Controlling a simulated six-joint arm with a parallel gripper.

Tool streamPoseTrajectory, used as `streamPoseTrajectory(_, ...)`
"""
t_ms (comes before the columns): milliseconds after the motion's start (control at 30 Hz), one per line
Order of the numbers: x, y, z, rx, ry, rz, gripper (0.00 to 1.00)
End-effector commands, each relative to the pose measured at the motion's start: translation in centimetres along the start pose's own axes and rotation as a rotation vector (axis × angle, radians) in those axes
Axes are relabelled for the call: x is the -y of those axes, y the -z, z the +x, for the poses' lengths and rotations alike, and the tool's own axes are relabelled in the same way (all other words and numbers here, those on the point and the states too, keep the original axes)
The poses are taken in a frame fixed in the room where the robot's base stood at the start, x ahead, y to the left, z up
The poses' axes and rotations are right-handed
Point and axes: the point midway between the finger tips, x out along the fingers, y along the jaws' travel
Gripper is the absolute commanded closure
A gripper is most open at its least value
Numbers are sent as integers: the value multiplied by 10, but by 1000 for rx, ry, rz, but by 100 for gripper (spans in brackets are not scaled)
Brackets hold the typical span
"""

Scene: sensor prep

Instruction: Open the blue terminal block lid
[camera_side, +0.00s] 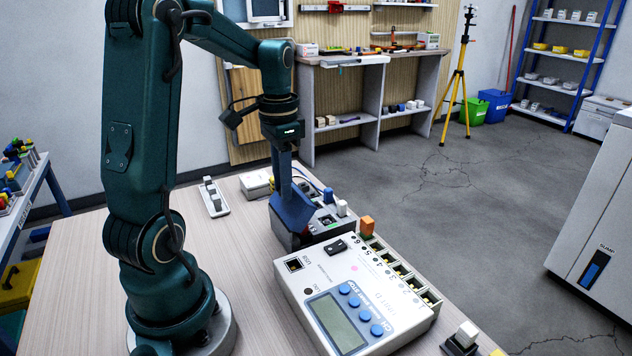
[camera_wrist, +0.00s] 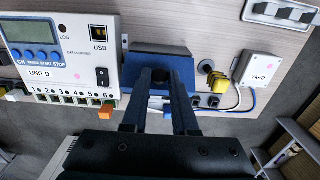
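The blue terminal block lid (camera_side: 290,212) is on a grey box behind the white data logger in the side view. It looks tilted up, with dark terminal parts of the box (camera_side: 328,216) showing to its right. In the wrist view the lid (camera_wrist: 184,68) lies beyond my fingers. My gripper (camera_side: 285,187) points down at the lid. The exact finger contact is small and dark.
The white data logger (camera_side: 385,277) sits close beside the block. An orange connector (camera_side: 367,226) stands at its edge. A white box labelled YARD (camera_wrist: 259,68), cables and a yellow plug (camera_wrist: 220,85) lie on the other side. A switch strip (camera_side: 214,198) lies on clear tabletop farther left.

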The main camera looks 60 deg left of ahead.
Motion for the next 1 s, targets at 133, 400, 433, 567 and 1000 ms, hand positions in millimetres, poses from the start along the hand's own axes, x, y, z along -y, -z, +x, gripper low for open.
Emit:
streamPoseTrajectory(133, 0, 0, 0, -5, -1, 0, 100)
streamPoseTrajectory(400, 0, -10, -2, -119, -7, -3, 100)
streamPoseTrajectory(433, 0, -11, -1, -135, -6, -3, 100)
streamPoseTrajectory(567, -1, -16, -1, -209, -9, -4, 100)
streamPoseTrajectory(1000, -1, -28, 0, -377, -4, 0, 100)
